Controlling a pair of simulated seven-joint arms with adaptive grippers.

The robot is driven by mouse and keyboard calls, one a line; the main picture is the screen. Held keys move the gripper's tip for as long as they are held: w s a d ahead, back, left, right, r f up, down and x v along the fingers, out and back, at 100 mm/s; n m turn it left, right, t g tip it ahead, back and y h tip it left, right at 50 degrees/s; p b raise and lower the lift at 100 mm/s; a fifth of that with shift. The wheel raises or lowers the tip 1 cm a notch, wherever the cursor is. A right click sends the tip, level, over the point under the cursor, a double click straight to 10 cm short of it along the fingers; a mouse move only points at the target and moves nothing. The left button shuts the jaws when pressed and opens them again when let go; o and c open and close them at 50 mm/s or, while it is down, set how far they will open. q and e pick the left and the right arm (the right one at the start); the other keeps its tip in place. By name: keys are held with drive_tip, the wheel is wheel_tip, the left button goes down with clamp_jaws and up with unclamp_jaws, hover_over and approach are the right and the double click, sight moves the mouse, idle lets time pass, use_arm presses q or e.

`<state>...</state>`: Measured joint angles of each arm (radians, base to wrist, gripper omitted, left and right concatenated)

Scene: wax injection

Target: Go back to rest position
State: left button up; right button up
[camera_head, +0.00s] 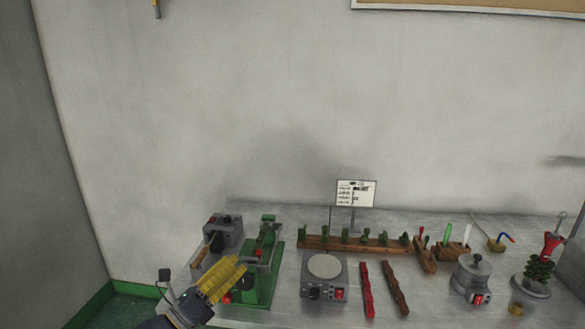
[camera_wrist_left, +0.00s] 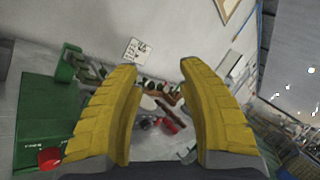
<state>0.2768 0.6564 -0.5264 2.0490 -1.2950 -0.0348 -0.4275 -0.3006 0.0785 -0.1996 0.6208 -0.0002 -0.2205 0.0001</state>
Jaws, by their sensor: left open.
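My left gripper (camera_head: 222,280) is at the lower left of the head view, with yellow fingers, over the left front part of the table. In that view it overlaps the near left side of the green machine (camera_head: 262,280). In the left wrist view its two yellow fingers (camera_wrist_left: 160,75) stand well apart with nothing between them. The green machine also shows in the left wrist view (camera_wrist_left: 40,115) at the left, with a red knob near the left finger. I cannot tell whether the finger touches the machine. My right gripper is not in view.
The metal table (camera_head: 420,225) holds a grey box (camera_head: 222,232), a hot plate (camera_head: 324,290), a wooden rack (camera_head: 355,243), a red bar (camera_head: 367,290), a brown bar (camera_head: 396,288), a grey pot (camera_head: 472,278) and a red-green wax tree (camera_head: 540,268). A small sign (camera_head: 356,193) stands behind them.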

use_arm(q)
drive_tip(key=s+a+f+n+y, duration=0.5)
drive_tip(key=a+f+n+y, duration=0.3)
drive_tip(key=n, duration=0.4)
drive_tip(key=s+a+f+n+y, duration=0.55)
drive_tip(key=n+y, duration=0.35)
drive_tip(key=n, duration=0.2)
drive_tip(key=s+a+f+n+g+y, duration=0.1)
drive_tip(key=s+f+n+g, duration=0.3)
drive_tip(key=s+f, duration=0.5)
drive_tip(key=s+a+f+n+g, duration=0.2)
drive_tip(key=s+f+g, duration=0.35)
drive_tip(key=s, duration=0.55)
drive_tip(key=s+d+f+g+h, duration=0.1)
drive_tip(key=s+d+f, duration=0.15)
drive_tip(key=f, duration=1.45)
drive_tip(key=s+d+f+g+h, duration=0.1)
drive_tip(key=d+f+g+h, duration=0.15)
drive_tip(key=f, duration=1.35)
drive_tip(key=s+f+n+g, duration=0.2)
drive_tip(key=s+f+n, duration=0.1)
drive_tip(key=s+f, duration=1.6)
drive_tip(key=s, duration=0.2)
drive_tip(key=shift+s+d+f+n+h, duration=0.3)
drive_tip(key=shift+d+h, duration=0.05)
drive_tip(key=shift+d, duration=0.05)
